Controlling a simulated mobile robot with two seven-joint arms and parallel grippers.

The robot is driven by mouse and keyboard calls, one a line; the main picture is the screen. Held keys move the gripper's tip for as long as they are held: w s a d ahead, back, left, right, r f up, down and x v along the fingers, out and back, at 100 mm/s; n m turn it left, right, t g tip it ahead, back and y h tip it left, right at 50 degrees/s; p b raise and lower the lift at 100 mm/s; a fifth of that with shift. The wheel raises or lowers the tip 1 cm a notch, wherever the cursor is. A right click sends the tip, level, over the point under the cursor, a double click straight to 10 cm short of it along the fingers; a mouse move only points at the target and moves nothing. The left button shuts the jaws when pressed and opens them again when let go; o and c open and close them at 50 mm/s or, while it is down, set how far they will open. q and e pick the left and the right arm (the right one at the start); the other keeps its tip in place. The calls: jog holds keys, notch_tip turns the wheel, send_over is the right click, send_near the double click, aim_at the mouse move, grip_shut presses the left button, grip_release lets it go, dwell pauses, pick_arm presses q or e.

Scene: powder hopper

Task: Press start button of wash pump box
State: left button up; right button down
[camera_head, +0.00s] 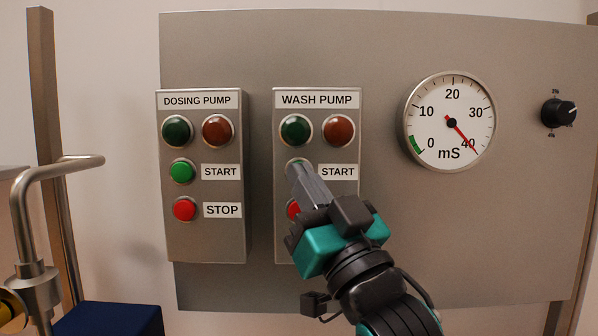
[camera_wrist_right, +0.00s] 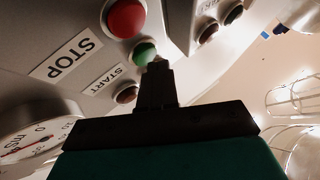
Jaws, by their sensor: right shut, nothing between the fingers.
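The wash pump box (camera_head: 265,150) is mounted on the grey panel in the head view, right of the dosing pump box. Its green start button is mostly hidden behind my right gripper (camera_head: 297,170), whose shut fingertips are at the button. In the right wrist view the green start button (camera_wrist_right: 145,53) shows just beyond the fingertips (camera_wrist_right: 158,66); I cannot tell whether they touch it. The red stop button (camera_wrist_right: 126,17) is beside it and is partly covered by the gripper in the head view (camera_head: 293,209). Both lamps on the box, green (camera_head: 296,130) and red (camera_head: 338,131), look dark. My left gripper is not in view.
The dosing pump box (camera_head: 203,245) stands close on the left with its own green start (camera_head: 182,171) and red stop button (camera_head: 185,209). A round mS gauge (camera_head: 449,120) and a black knob (camera_head: 558,113) are on the right. A metal pipe (camera_head: 50,172) stands at the left.

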jog(key=shift+w, duration=0.35)
dwell(0.5)
jog(key=shift+s, duration=0.1)
jog(key=shift+s+p, duration=0.4)
jog(key=shift+s, duration=0.3)
jog(key=shift+s+p, duration=0.35)
jog(key=shift+s, duration=2.15)
